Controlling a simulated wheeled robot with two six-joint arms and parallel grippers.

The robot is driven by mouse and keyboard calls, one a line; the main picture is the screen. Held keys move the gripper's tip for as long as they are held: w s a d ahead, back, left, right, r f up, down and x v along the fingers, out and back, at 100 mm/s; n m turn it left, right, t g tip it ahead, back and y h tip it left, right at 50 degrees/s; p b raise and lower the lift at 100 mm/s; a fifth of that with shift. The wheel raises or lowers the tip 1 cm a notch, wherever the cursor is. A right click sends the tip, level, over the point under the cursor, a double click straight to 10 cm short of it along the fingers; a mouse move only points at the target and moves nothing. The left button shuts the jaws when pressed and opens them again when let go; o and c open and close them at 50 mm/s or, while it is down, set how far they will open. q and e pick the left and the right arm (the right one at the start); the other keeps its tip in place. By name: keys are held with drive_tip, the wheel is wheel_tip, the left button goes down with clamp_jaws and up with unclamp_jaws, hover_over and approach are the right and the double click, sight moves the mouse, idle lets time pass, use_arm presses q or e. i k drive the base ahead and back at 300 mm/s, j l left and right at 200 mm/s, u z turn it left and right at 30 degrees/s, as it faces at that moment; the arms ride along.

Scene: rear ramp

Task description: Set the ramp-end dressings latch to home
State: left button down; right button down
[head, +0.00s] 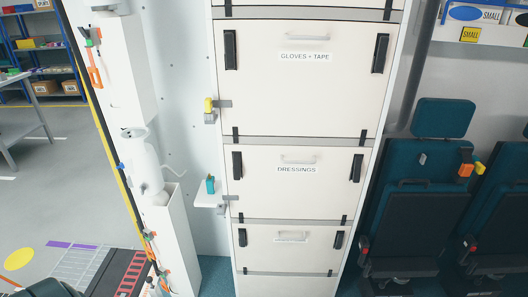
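The dressings drawer (270,185), a white front labelled DRESSINGS, is in the middle of the head view and looks closed. At its left edge, the ramp side, is a small grey latch piece (229,198) with a grey block under it. Just left of it a small teal piece (210,185) stands upright at a white ledge (206,199). I cannot tell whether the teal piece belongs to the latch, nor the latch's exact setting. Neither of my grippers is in view.
Above is the GLOVES + TAPE drawer (300,85), with a yellow piece (208,105) at its lower left edge. A white post (145,165) stands left of the cabinet. Teal seats (425,180) stand at the right. Floor (40,200) at the left is mostly open.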

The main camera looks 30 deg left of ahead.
sight(236, 156)
drive_tip(key=u, duration=1.25)
